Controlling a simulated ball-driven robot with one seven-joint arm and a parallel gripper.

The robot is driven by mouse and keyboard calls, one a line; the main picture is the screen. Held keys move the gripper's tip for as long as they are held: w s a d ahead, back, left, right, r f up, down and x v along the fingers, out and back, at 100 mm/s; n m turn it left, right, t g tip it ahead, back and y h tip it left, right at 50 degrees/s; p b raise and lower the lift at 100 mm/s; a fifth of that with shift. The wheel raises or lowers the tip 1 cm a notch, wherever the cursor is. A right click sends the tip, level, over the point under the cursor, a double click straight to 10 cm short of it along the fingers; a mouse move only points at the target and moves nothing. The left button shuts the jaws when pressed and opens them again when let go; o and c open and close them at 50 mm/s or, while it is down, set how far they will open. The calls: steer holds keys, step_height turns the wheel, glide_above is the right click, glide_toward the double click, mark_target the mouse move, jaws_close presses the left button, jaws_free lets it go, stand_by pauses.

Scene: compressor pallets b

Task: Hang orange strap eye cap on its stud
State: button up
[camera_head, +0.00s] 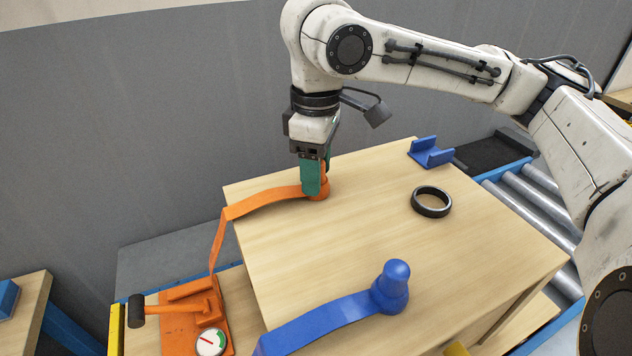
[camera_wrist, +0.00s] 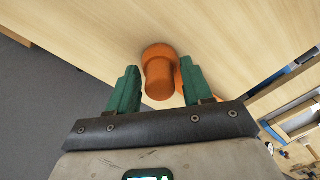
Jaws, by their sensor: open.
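The orange strap eye cap (camera_head: 319,190) stands upright on the wooden top near its far left edge. Its orange strap (camera_head: 262,203) runs left, over the edge and down to an orange base (camera_head: 180,330). My gripper (camera_head: 312,178) is at the cap, pointing down. In the wrist view the cap (camera_wrist: 159,75) shows between the two green fingers of my gripper (camera_wrist: 155,85), with a visible gap at the left finger. The fingers are open. In the head view they partly hide the cap. I cannot make out the stud.
A blue cap (camera_head: 394,288) with a blue strap (camera_head: 320,322) stands at the front of the wooden top (camera_head: 330,250). A black ring (camera_head: 431,202) and a blue bracket (camera_head: 430,152) are to the right.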

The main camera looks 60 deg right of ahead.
steer(key=c, duration=0.6)
steer(key=shift+r+p, duration=2.55)
steer(key=shift+r, duration=0.05)
steer(key=shift+f, duration=0.1)
